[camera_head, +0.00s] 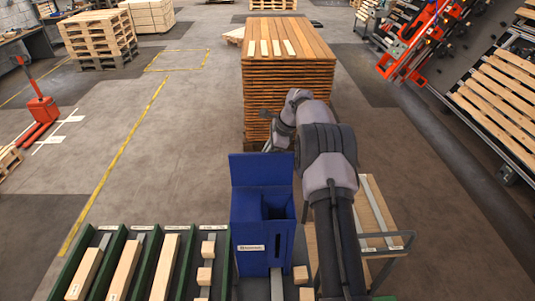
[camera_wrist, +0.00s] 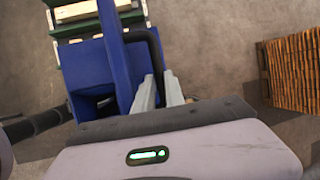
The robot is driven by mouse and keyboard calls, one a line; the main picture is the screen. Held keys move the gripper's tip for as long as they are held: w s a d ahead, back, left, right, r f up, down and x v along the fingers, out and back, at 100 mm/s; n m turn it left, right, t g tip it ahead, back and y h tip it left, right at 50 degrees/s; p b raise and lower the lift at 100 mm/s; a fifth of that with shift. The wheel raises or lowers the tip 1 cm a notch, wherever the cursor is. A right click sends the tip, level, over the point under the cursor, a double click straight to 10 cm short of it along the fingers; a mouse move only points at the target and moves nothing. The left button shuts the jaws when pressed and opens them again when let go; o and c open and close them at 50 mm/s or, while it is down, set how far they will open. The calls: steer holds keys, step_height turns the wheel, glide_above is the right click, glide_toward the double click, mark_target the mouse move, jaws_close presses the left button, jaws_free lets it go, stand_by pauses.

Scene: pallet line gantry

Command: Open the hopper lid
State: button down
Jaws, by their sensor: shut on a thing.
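The blue hopper (camera_head: 248,238) stands at the front centre, with its dark opening showing from above. Its blue lid (camera_head: 260,170) stands about upright at the far side of the opening; in the wrist view the lid (camera_wrist: 113,55) shows nearly edge-on. A dark curved handle (camera_wrist: 154,50) beside the lid runs down to the pale fingers of my gripper (camera_wrist: 158,92). My gripper is shut on the handle; the exact contact is partly hidden. In the head view my gripper (camera_head: 275,143) is just behind the lid's top edge, partly hidden.
A tall stack of wooden boards (camera_head: 288,100) stands close behind my gripper. Green-sided lanes (camera_head: 110,262) with wood pieces lie left of the hopper. A cart with boards (camera_head: 378,215) is at the right. The floor at left is open, with a red pallet jack (camera_head: 42,108) farther off.

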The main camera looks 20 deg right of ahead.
steer(key=shift+w+d, duration=0.15)
steer(key=shift+w, duration=0.2)
steer(key=shift+w+d+r, duration=0.1)
stand_by(0.4)
steer(key=c, duration=1.8)
jaws_free()
steer(key=o, duration=0.4)
steer(key=shift+w+d, duration=0.1)
steer(key=shift+w, duration=0.15)
steer(key=shift+s+f, duration=0.15)
steer(key=shift+f, duration=0.3)
steer(key=shift+s+f, duration=0.1)
steer(key=shift+s, duration=0.05)
